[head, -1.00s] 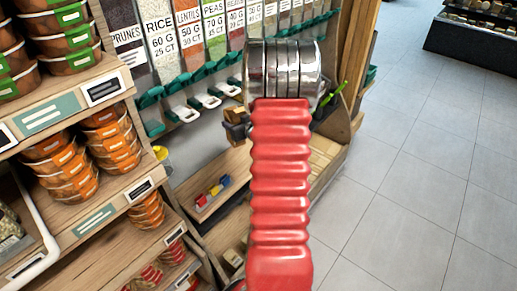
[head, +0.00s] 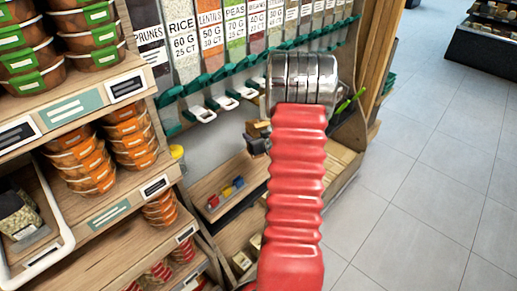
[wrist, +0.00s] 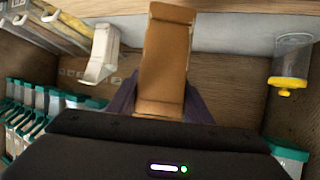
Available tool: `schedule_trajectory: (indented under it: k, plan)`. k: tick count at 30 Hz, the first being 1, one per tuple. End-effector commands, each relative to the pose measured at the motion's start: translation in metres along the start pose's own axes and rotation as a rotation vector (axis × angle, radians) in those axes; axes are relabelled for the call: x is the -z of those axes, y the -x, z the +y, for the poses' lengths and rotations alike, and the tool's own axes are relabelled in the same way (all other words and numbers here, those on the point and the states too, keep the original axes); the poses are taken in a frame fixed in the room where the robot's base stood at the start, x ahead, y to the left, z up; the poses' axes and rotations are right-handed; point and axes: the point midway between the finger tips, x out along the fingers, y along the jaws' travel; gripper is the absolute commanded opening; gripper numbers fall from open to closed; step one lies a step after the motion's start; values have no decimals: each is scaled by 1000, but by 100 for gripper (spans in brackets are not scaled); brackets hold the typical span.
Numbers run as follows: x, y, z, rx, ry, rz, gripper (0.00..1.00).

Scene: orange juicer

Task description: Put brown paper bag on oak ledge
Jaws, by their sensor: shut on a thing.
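The brown paper bag (wrist: 165,62) stands out in front of my gripper (wrist: 160,100) in the wrist view, between its two dark purple fingers. My gripper is shut on the bag. In the head view, my gripper (head: 257,142) is small and partly hidden behind my red arm, with a bit of the brown bag (head: 262,127) showing. A wooden ledge (head: 240,168), likely the oak ledge, runs below the dispensers, lower in the picture than my gripper. Its right part is hidden by my arm.
Small red, yellow and blue things (head: 226,192) lie on the wooden ledge. Labelled dispensers (head: 185,45) with green spouts hang above. Shelves of orange-brown tubs (head: 85,165) stand at the left. In the wrist view, a clear container with a yellow cap (wrist: 292,62) is at the right. Grey floor (head: 420,170) is open.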

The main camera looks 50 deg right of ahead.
Motion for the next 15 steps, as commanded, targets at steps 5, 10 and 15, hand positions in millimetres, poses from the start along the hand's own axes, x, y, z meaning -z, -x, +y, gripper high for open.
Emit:
schedule_trajectory:
  k: [5, 10, 15]
  plan:
    - [-19, -8, 0, 0, -1, 0, 19]
    - [-22, -10, 0, 0, 0, 2, 19]
    - [-22, -10, 0, 0, 0, 2, 19]
